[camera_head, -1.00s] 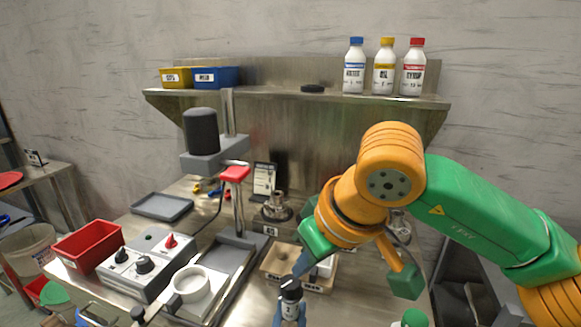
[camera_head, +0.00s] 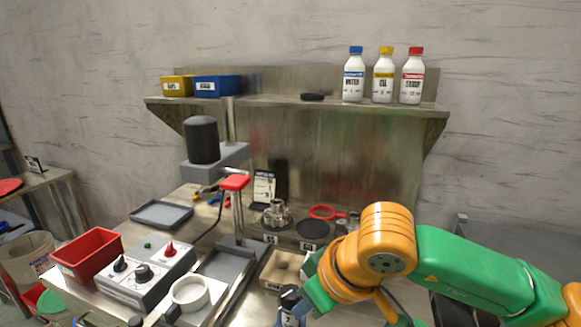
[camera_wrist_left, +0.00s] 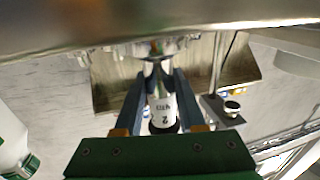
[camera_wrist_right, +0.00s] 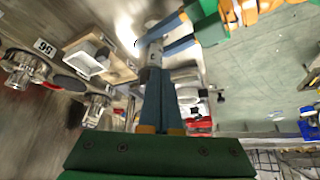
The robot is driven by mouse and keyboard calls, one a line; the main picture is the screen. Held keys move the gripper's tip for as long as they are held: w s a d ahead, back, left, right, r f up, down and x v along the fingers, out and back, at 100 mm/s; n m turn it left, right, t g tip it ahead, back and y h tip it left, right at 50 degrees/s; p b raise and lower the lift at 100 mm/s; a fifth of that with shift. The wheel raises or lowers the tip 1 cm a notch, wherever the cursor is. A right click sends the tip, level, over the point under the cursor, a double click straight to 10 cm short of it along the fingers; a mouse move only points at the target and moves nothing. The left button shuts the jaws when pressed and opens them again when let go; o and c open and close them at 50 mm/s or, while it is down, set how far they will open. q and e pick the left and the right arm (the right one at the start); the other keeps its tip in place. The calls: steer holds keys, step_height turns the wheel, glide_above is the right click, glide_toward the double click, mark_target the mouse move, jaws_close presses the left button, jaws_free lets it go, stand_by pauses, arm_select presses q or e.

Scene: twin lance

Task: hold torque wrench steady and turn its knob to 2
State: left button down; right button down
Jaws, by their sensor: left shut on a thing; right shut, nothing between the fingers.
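The torque wrench (camera_head: 290,300) shows at the bottom of the head view, with a dark top and a light label that seems to carry a 2. In the left wrist view the wrench (camera_wrist_left: 162,108) lies between the blue fingers of my left gripper (camera_wrist_left: 160,76), which is shut on it. Its label shows a 2 and its near end is black. My right gripper (camera_wrist_right: 156,74) is shut and empty, its fingertips close by the wrench (camera_wrist_right: 154,52). I cannot tell whether they touch it. The right fingertips are hard to make out in the head view.
A red bin (camera_head: 88,252), a grey control box (camera_head: 148,275) and a white ring-shaped part (camera_head: 190,292) stand at the left. A beige tray (camera_head: 278,268) lies just behind the wrench. A press with a red handle (camera_head: 235,183) and a bottle shelf (camera_head: 300,103) stand behind.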

steer(key=shift+w+a, duration=0.15)
steer(key=shift+w, duration=0.15)
stand_by(0.4)
steer(key=shift+w+d, duration=0.15)
steer(key=shift+d, duration=0.05)
steer(key=shift+w+d, duration=0.35)
steer(key=shift+d, duration=0.05)
steer(key=shift+w+d, duration=0.1)
steer(key=shift+w, duration=0.05)
stand_by(0.4)
step_height(320, 180, up, 6)
steer(key=shift+s+d, duration=0.25)
steer(key=shift+d, duration=0.05)
